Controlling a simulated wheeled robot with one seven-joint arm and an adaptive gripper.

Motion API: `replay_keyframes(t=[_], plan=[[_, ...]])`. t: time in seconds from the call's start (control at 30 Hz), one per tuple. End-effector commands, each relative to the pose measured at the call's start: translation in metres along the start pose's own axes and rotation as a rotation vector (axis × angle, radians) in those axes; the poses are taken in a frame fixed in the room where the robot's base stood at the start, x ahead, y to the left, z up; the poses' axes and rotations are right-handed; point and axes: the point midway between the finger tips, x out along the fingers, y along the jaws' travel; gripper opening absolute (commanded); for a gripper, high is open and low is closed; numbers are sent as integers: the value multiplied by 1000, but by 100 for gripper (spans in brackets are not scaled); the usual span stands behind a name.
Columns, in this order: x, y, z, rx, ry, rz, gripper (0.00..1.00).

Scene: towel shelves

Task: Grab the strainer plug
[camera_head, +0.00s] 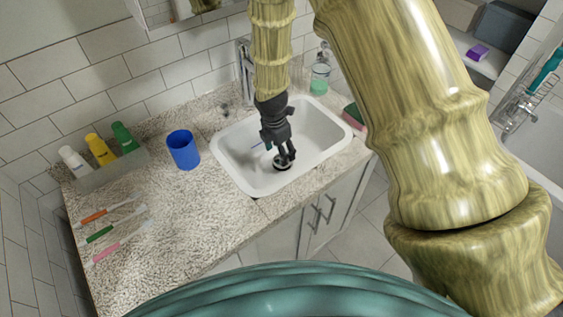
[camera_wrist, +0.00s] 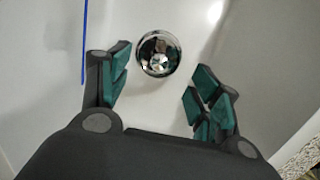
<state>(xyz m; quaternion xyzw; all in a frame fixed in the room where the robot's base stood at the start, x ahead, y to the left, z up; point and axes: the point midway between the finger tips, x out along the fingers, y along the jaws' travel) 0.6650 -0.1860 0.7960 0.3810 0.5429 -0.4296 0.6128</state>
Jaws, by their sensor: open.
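The strainer plug (camera_wrist: 158,53) is a round, shiny metal disc on the floor of the white sink. In the wrist view it lies just beyond my fingertips, roughly between their lines. In the head view the plug (camera_head: 282,163) shows as a dark-rimmed round spot, partly hidden by my gripper. My gripper (camera_head: 284,158) points down into the sink, close to the plug. In the wrist view my gripper (camera_wrist: 155,88) has its teal-padded fingers spread, with nothing between them. I cannot tell the exact height above the plug.
The white sink (camera_head: 232,165) has raised walls around my gripper. A thin blue object (camera_wrist: 85,42) lies left of the plug. A blue cup (camera_head: 183,150), several bottles and toothbrushes stand or lie on the left counter. A soap bottle (camera_head: 320,75) and faucet (camera_head: 245,62) are behind the sink.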

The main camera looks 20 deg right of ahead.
Motion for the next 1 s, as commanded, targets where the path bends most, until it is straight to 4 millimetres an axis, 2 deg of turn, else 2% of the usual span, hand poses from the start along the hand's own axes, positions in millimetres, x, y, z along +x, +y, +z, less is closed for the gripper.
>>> replay_keyframes(t=[0.5, 0.87, 1.0], plan=[[44, 2, 6, -1, 0, -1, 63], [50, 2, 5, -1, 0, 0, 63], [50, 2, 5, -1, 0, 0, 41]])
